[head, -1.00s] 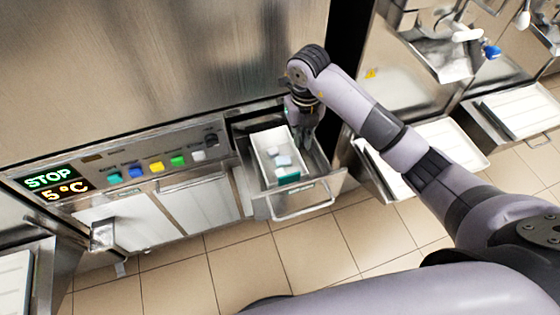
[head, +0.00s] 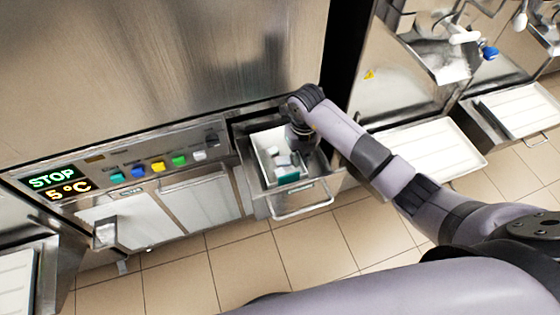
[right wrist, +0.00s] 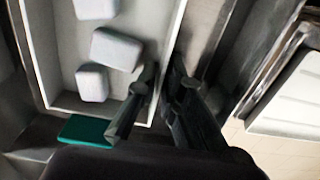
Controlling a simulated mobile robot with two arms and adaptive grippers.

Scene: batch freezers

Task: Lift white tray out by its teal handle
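The white tray (head: 259,152) sits inside the pulled-out metal drawer (head: 318,190), with several pale blocks in it. Whether either touches the wall is unclear. In the head view my right wrist hides the fingertips. My left gripper is out of view.
The drawer's bar handle (head: 302,205) sticks out in front. A control panel with coloured buttons (head: 158,166) and a lit STOP display (head: 50,177) is to the left. Another white tray (head: 435,148) lies at right. Tiled floor (head: 240,265) is open in front.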

